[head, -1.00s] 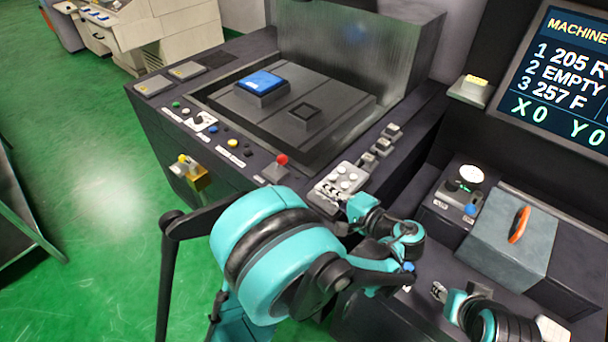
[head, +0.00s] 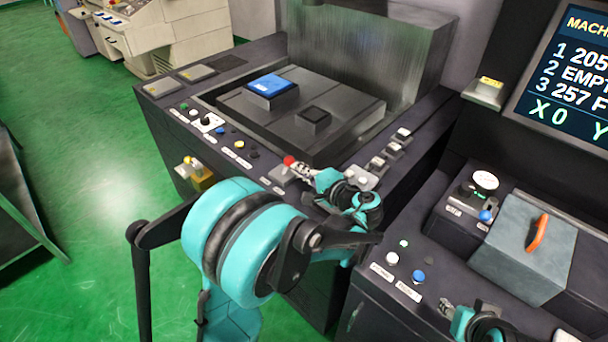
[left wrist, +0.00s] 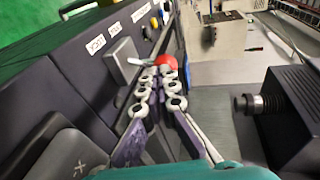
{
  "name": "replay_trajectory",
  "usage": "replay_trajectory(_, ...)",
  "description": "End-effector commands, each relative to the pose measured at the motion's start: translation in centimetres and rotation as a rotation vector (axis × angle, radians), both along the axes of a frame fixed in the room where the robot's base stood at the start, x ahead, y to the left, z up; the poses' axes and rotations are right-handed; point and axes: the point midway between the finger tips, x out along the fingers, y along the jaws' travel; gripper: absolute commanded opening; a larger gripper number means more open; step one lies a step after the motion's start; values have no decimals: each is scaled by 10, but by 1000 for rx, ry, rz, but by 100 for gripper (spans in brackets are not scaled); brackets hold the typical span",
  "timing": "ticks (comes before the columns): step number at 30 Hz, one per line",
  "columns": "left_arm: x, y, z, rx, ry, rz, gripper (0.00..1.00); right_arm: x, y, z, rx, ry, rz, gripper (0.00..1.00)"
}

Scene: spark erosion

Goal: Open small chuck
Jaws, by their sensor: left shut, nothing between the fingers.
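My left gripper (head: 303,171) is shut and empty over the front panel of the machine. Its tips are close to a red knob (head: 289,160); I cannot tell whether they touch it. In the left wrist view the red knob (left wrist: 167,63) shows just beyond the fingertips (left wrist: 157,76). On the machine's table stand a block with a blue top (head: 270,85) and a smaller dark square block (head: 314,117), which may be the small chuck. My right gripper (head: 446,308) is at the bottom right, too small to read.
Several small buttons and a yellow-topped part (head: 200,172) line the panel's left side. Grey push blocks (head: 390,150) line its right side. A grey box with an orange handle (head: 538,232) and a panel with white and blue buttons (head: 418,276) lie right. A screen (head: 570,75) stands behind.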

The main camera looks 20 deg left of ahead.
Motion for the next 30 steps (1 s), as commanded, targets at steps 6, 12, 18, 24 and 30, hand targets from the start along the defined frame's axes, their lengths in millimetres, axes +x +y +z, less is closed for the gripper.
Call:
replay_trajectory(6,0,0,0,0,0,0,0,0,0,0,0,0,0,40)
replay_trajectory(12,0,2,4,-21,8,1,0,0,0,7,0,0,0,40)
replay_trajectory(18,1,5,6,-55,20,2,0,0,0,14,0,0,0,40)
replay_trajectory(24,2,7,9,-83,30,1,0,0,0,20,0,0,0,40)
replay_trajectory(30,3,10,12,-117,41,1,0,0,0,28,0,0,0,40)
